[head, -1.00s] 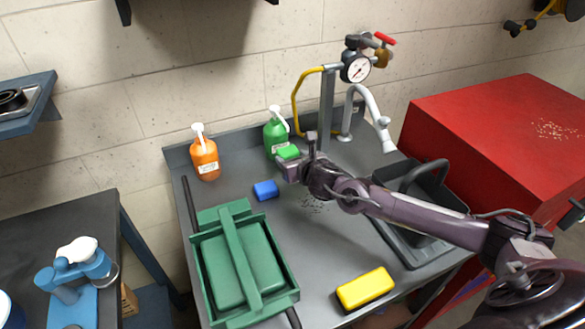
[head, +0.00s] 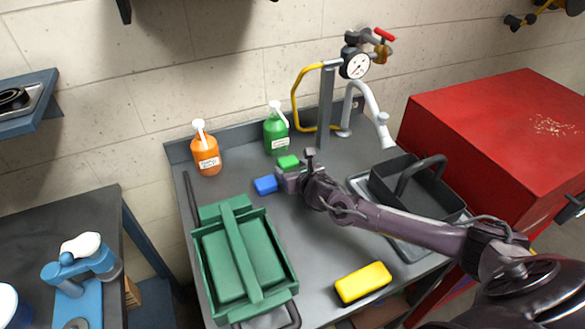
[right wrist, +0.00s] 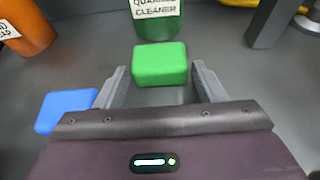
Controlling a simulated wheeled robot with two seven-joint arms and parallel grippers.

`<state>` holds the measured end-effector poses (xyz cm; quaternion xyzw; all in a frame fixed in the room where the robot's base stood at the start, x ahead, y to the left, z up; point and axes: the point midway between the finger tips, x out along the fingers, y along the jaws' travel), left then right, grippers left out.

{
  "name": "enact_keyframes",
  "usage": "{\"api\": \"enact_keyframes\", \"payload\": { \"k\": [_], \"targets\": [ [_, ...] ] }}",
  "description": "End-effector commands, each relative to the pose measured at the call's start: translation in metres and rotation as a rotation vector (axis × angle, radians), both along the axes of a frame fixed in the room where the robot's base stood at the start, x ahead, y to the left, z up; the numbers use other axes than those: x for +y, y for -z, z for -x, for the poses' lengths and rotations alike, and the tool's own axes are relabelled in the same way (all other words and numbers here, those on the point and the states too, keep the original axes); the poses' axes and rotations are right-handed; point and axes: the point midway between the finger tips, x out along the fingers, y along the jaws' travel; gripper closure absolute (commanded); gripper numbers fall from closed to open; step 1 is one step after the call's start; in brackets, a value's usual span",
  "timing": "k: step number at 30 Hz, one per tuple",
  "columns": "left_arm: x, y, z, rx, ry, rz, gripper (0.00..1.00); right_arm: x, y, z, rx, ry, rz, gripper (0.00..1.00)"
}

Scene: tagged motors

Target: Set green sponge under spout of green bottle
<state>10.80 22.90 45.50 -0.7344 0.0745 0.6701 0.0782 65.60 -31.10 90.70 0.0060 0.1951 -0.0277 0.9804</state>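The green sponge (head: 289,161) sits just in front of the green bottle (head: 277,135), which has a white pump top. In the right wrist view the sponge (right wrist: 160,63) lies between and slightly beyond the two finger tips, with a gap on each side. The lower part of the bottle (right wrist: 157,22) shows right behind it. My right gripper (head: 288,174) is open around the near part of the sponge, also seen in the right wrist view (right wrist: 157,82). The spout's exact direction over the sponge is hard to tell. My left gripper is not in view.
A blue sponge (head: 266,184) lies left of the gripper, and an orange bottle (head: 206,150) stands further left. A green toolbox (head: 205,262), a yellow sponge (head: 363,283) and a black caddy (head: 453,203) are on the table. A faucet with gauge (head: 327,110) stands at the back.

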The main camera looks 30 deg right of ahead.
Motion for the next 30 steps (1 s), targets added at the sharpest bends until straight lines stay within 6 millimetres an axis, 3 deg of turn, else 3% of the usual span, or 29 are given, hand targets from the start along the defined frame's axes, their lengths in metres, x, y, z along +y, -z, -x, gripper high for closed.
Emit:
{"api": "enact_keyframes", "payload": {
  "k": [3,14,30],
  "targets": [
    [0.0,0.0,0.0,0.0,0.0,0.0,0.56,0.0,-0.001,0.0,0.0,0.0,0.0,0.25],
    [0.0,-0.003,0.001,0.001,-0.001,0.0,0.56,0.0,-0.004,0.003,0.0,0.0,0.001,0.25],
    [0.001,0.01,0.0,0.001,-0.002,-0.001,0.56,0.005,-0.038,0.089,0.002,-0.002,0.003,0.25]
  ]
}}
